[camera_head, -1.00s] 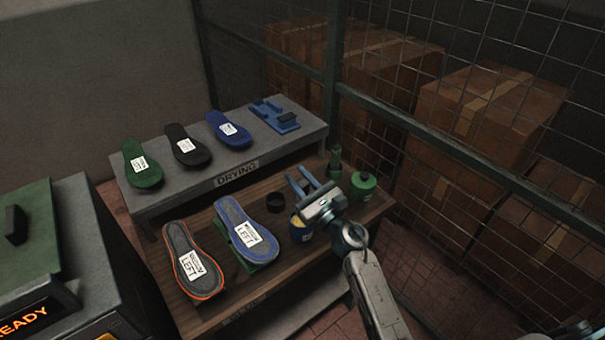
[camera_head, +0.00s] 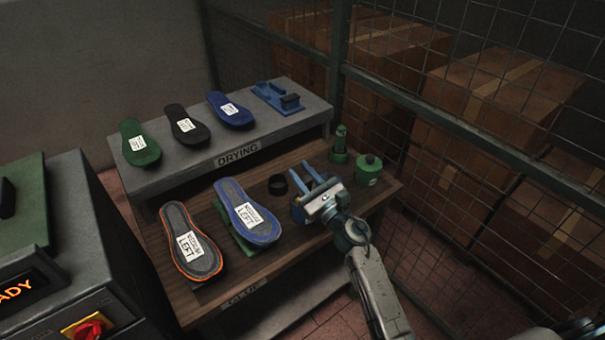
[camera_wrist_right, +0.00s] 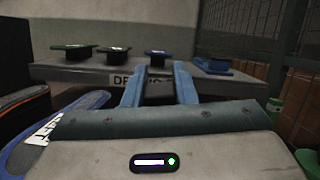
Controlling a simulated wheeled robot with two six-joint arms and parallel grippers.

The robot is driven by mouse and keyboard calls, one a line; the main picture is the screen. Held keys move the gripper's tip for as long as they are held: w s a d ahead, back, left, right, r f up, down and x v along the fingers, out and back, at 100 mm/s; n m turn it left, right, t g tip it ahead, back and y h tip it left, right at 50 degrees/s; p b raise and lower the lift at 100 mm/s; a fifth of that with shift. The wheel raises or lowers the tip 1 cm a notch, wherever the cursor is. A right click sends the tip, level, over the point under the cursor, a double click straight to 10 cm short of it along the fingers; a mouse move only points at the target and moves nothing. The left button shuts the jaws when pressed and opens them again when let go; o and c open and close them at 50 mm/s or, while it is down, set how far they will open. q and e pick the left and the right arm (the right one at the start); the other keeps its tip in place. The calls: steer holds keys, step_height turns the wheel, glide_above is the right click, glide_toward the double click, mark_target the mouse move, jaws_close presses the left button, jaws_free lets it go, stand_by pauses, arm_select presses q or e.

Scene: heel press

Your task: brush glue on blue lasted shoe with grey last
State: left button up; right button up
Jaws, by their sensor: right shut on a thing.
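The blue-edged shoe with a grey sole face (camera_head: 235,194) lies sole up on a green stand (camera_head: 236,240) on the wooden table, with a white label reading LEFT. Its edge also shows at left in the right wrist view (camera_wrist_right: 75,112). A blue pot (camera_head: 298,213) stands right of it, partly hidden by my right gripper (camera_head: 320,172). That gripper is over the pot, its blue fingers pointing away. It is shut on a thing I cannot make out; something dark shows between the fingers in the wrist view. No brush is clearly visible.
An orange-edged shoe (camera_head: 190,243) lies to the left. A black ring (camera_head: 277,185), green bottle (camera_head: 339,147) and green jar (camera_head: 368,169) stand behind. The grey DRYING shelf (camera_head: 200,164) holds several soles and a blue fixture (camera_head: 277,97). A mesh fence (camera_head: 470,140) bounds the right.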

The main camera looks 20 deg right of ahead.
steer(key=shift+f+b, duration=0.7)
stand_by(2.0)
steer(key=shift+r, duration=0.1)
steer(key=shift+r+p, duration=3.1)
steer(key=shift+r, duration=0.45)
